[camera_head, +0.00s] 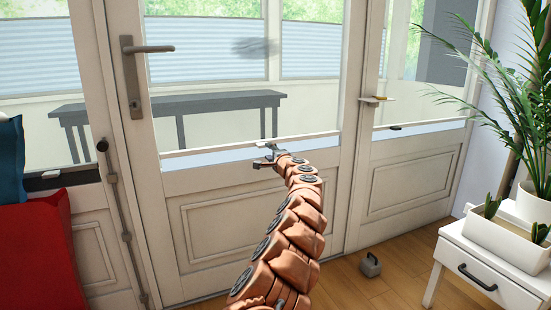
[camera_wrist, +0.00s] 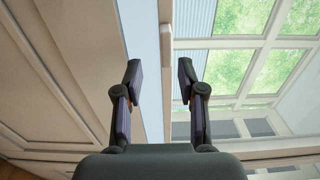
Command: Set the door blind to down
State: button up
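The door (camera_head: 250,230) stands in the middle of the head view, with a large glass pane above a wooden panel. The door blind (camera_head: 215,157) shows as a narrow light-blue strip at the bottom of the pane, topped by a white rail (camera_head: 185,153). Glass above the rail is uncovered. My gripper (camera_head: 268,153) is in front of this rail. In the wrist view my gripper (camera_wrist: 160,76) is open and empty. Its fingers are on either side of the white rail (camera_wrist: 166,60), with the blue strip (camera_wrist: 145,35) left of it. I cannot tell whether they touch it.
A lever handle (camera_head: 148,49) sits at the door's upper left. Red and blue cushions (camera_head: 40,240) are at left. A white cabinet (camera_head: 490,265) with plants stands at right. A grey doorstop-like block (camera_head: 370,265) lies on the wooden floor.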

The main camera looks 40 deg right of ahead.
jog(key=v, duration=0.5)
jog(key=shift+s+a, duration=0.15)
jog(key=shift+a, duration=0.15)
dwell(0.6)
jog(key=shift+r, duration=0.15)
dwell(0.5)
